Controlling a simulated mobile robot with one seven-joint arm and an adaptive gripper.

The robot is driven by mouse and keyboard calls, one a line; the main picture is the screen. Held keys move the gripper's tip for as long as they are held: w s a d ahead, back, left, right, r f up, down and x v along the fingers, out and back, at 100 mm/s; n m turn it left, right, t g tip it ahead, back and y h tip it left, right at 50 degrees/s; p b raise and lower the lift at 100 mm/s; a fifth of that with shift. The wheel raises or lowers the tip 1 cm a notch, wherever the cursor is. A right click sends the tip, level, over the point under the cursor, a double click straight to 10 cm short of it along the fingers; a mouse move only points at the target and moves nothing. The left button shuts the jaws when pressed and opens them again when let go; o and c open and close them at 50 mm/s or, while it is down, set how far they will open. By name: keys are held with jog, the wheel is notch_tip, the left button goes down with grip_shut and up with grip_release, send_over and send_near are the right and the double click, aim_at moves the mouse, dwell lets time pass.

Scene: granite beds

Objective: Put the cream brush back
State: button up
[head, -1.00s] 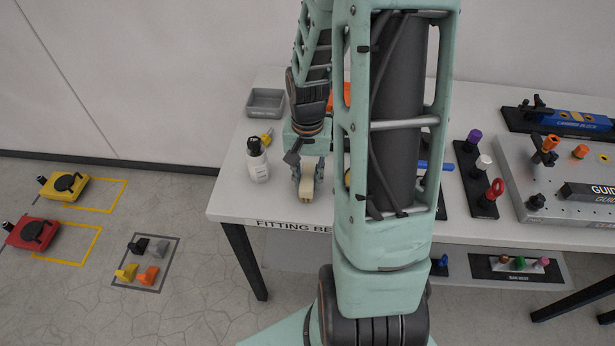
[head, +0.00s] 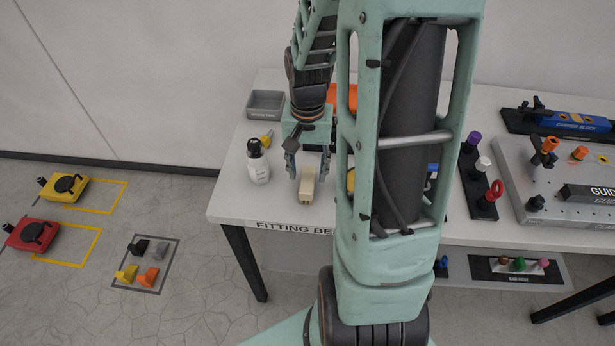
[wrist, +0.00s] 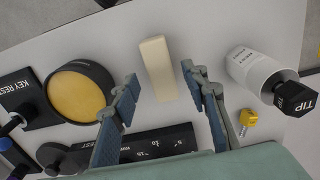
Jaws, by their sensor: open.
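The cream brush (head: 307,187) is a pale block on the white bench near its front edge. In the wrist view the brush (wrist: 157,68) lies on bare bench top, just beyond and between my fingertips. My gripper (head: 308,170) is open above the brush, with a finger to each side. In the wrist view my gripper (wrist: 160,80) shows clear gaps between both fingers and the brush. The brush's underside is hidden.
A white bottle with a black cap (head: 257,162) stands left of the brush, beside a small yellow piece (wrist: 248,117). A dark round holder with a yellow face (wrist: 80,92), a KEY REST board (wrist: 20,100) and a dark marked strip (wrist: 155,142) lie nearby. A grey tray (head: 266,103) sits behind.

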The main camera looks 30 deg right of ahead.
aim_at(307, 179)
notch_tip(307, 179, up, 8)
dwell(0.8)
